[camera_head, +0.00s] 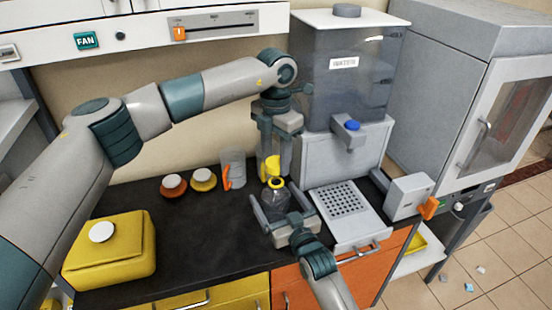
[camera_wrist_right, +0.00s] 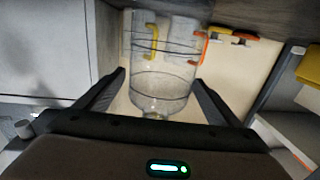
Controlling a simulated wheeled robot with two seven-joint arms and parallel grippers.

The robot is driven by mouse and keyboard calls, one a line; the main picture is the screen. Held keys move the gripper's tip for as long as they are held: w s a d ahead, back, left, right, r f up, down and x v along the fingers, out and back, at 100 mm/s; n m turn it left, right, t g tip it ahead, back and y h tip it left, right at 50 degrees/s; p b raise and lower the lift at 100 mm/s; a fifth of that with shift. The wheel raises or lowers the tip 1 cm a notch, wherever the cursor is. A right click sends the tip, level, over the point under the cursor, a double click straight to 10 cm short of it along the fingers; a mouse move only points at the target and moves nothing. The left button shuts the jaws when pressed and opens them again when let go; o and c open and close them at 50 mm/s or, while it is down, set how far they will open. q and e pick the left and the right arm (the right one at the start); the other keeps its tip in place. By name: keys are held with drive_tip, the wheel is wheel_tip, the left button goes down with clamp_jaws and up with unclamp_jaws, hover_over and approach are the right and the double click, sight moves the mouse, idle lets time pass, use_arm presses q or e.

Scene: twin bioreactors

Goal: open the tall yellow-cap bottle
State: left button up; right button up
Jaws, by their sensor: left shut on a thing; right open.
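The tall clear bottle (camera_head: 275,203) stands on the black counter, with a yellow ring around its neck. My left gripper (camera_head: 275,168) is above it, fingers pointing down, shut on the yellow cap (camera_head: 271,166). The cap appears just above the bottle's neck; the fingers partly hide it, and I cannot tell any gap exactly. My right gripper (camera_head: 283,208) is open, with its fingers on either side of the bottle's body. In the right wrist view the clear bottle (camera_wrist_right: 160,85) lies between the two spread fingers.
A clear jug with an orange handle (camera_head: 235,168) and two white-topped discs (camera_head: 173,184) stand to the left. A yellow box (camera_head: 110,250) sits at the front left. The grey dispenser (camera_head: 345,80) and its perforated tray (camera_head: 345,200) are to the right. The middle counter is clear.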

use_arm(q)
wheel_tip(320, 180, down, 2)
drive_tip(key=shift+f+b, duration=0.25)
drive_tip(key=shift+b, duration=0.9)
use_arm(e)
drive_tip(key=v, duration=1.1)
drive_tip(key=shift+s+d, duration=0.2)
drive_tip(key=shift+s, duration=0.15)
